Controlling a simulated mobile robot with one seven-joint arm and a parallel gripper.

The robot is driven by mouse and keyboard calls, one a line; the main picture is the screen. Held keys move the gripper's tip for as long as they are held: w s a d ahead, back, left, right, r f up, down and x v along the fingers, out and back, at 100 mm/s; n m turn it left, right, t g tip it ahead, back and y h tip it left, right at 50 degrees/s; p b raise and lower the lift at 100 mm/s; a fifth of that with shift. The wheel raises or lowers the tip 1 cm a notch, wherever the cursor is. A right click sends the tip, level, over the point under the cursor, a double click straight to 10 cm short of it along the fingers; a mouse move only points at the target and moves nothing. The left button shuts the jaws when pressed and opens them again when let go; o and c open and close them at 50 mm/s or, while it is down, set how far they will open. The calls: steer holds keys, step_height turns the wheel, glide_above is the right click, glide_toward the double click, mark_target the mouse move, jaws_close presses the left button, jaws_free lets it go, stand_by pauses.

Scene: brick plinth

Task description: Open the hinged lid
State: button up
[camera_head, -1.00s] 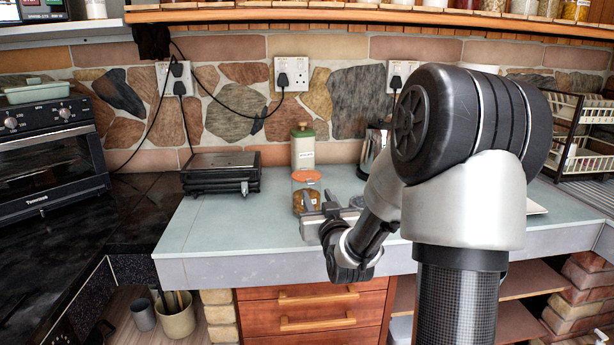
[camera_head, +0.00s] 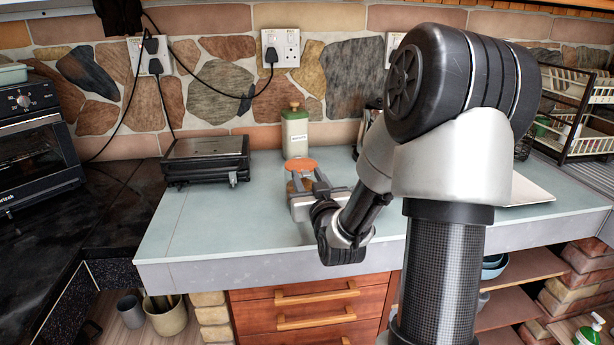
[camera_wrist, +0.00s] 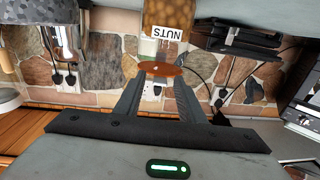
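A glass jar of nuts (camera_wrist: 167,17) with a "NUTS" label stands on the counter and appears upside down in the wrist view. Its orange round lid (camera_head: 301,165) sits at the jar's top and looks shut. The lid also shows in the wrist view (camera_wrist: 162,69), between the fingertips in the picture. My gripper (camera_head: 307,178) is open and empty, in front of the jar at about lid height. Its two spread fingers show in the wrist view (camera_wrist: 159,82). I cannot tell whether they touch the lid. The jar body is mostly hidden behind my gripper in the head view.
A labelled canister (camera_head: 295,134) stands behind the jar. A black appliance (camera_head: 206,158) with its lid down sits to the left. A dish rack (camera_head: 575,120) is at the right. The pale counter (camera_head: 215,225) is clear at front left.

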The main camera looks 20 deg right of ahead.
jaws_close()
steer(key=shift+r, duration=0.15)
